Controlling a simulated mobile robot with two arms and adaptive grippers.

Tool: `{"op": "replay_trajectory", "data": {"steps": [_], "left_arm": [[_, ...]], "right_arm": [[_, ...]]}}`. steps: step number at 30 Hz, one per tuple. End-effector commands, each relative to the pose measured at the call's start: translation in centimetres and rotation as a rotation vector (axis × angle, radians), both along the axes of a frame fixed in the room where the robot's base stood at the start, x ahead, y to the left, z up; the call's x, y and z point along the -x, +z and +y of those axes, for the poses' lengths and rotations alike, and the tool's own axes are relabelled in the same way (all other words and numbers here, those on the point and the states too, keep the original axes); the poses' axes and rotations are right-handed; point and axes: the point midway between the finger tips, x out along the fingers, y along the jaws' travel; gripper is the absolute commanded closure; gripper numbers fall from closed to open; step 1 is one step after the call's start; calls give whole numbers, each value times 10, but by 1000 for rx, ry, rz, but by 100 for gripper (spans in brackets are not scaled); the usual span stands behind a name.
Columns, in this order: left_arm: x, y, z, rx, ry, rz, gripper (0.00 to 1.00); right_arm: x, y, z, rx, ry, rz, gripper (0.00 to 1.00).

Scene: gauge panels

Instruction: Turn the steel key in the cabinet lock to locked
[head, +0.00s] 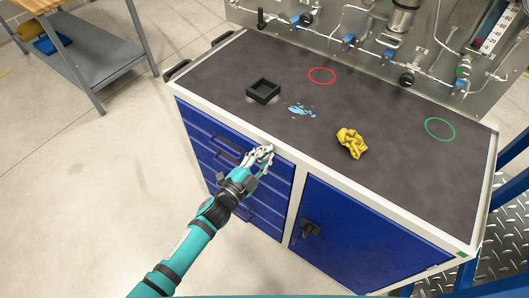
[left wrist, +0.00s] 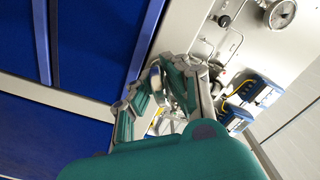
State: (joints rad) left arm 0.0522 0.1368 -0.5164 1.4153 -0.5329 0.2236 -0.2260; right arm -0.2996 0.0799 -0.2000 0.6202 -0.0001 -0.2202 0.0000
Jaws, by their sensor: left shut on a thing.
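The blue cabinet (head: 345,240) has a white frame, drawers (head: 222,160) on its left side and a door on its right. My left gripper (head: 262,152) is at the front top edge of the cabinet, above the drawers, with its fingers against the white frame. In the left wrist view its fingers (left wrist: 164,85) are closed around a small silvery piece, the steel key (left wrist: 154,80), mostly hidden by the fingers. The lock itself is hidden behind the gripper, and the key's angle cannot be told. My right gripper is not in view.
On the dark top lie a black square tray (head: 263,91), a yellow cloth (head: 351,143), a blue spill (head: 302,110), a red ring (head: 322,76) and a green ring (head: 440,129). A black latch (head: 310,228) sticks out of the door. Floor in front is clear.

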Motion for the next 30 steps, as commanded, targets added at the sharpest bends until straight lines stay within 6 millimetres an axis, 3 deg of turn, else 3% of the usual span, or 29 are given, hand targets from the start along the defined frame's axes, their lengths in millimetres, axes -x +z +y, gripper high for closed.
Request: {"op": "replay_trajectory", "data": {"steps": [18,30], "left_arm": [[-1,3,1,466,0,335,100],[-2,2,1,674,0,484,100]], "right_arm": [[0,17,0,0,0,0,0],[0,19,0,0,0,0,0]]}}
